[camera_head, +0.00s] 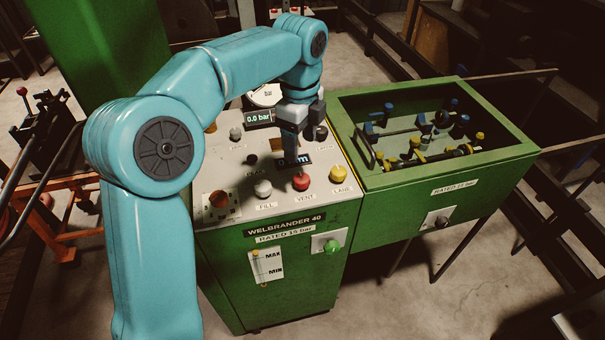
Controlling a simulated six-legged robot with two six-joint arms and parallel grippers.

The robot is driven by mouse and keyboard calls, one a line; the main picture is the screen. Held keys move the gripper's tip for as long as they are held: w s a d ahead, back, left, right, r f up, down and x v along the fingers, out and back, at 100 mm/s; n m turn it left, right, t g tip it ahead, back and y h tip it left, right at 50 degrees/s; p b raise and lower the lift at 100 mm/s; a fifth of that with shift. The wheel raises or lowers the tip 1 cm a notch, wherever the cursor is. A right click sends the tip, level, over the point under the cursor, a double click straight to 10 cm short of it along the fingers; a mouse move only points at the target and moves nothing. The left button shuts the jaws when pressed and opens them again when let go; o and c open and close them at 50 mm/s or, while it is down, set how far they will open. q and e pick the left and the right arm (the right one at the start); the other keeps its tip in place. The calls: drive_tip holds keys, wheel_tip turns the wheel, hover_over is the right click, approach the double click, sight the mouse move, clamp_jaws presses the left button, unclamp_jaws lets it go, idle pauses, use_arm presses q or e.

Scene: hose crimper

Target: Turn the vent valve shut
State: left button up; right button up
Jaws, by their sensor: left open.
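The vent valve's red knob (301,182) sits on the sloping top panel of the green machine, above the label VENT. My left arm reaches over the panel from the left. My left gripper (301,132) is open and points down above the panel, behind the red knob in the picture. It appears apart from the knob, and I see nothing held in it. It partly covers the mm display (294,160). The knob's exact turn position is too small to tell. My right gripper is not in view.
A white knob (263,188) labelled FILL is left of the red one, and a yellow knob (338,174) labelled LANE is right. A pressure display (258,117) reads 0.0 bar. A green open-topped box (440,185) with pipework adjoins at right.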

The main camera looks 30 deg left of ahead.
sight(302, 178)
use_arm(q)
wheel_tip(302, 178, down, 10)
drive_tip(key=shift+b, duration=0.4)
drive_tip(key=shift+w+d+f, duration=0.1)
drive_tip(key=shift+d+f, duration=0.05)
drive_tip(key=shift+f, duration=0.15)
drive_tip(key=shift+c, duration=1.2)
drive_tip(key=c, duration=0.8)
